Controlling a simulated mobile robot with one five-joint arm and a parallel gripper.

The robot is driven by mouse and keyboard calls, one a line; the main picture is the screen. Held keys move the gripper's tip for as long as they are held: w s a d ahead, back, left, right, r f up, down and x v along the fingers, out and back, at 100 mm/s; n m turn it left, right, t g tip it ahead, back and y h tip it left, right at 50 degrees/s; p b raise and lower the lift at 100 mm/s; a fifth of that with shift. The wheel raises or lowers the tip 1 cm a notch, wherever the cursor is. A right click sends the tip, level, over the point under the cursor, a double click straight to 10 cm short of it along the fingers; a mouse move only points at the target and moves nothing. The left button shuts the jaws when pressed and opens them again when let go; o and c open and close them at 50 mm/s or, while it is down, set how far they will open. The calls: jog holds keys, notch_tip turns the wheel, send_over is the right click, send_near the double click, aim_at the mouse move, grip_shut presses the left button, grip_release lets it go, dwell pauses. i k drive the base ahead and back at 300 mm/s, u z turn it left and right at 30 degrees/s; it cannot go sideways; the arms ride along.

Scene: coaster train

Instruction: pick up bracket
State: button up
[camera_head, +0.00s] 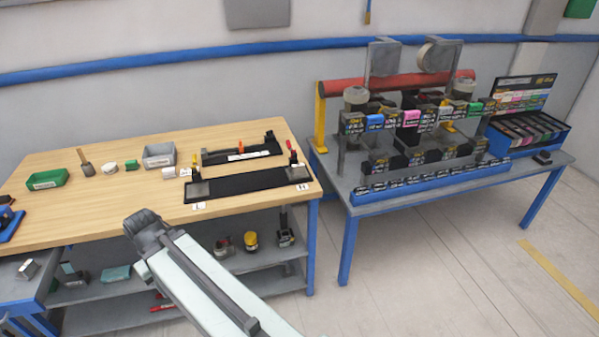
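I cannot tell for sure which thing is the bracket. A small pale metal piece (27,268) lies on the grey surface at the lower left, and a dark upright metal piece (286,228) stands on the shelf under the wooden bench; either is too small to identify. My arm reaches up from the bottom edge, with pale links and a dark joint at its upper end, in front of the bench. I see no gripper fingers and nothing held.
The wooden bench (110,207) carries a green bin (47,179), a grey bin (159,155), a black fixture plate (240,184) and small parts. At right, a grey table (345,215) holds a red-beamed rig (400,84) and a blue rack (430,180). Open floor (440,270) lies at lower right.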

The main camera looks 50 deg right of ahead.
aim_at(297, 170)
jog(key=z, duration=0.1)
jog(key=i, duration=1)
jog(key=u, duration=0.05)
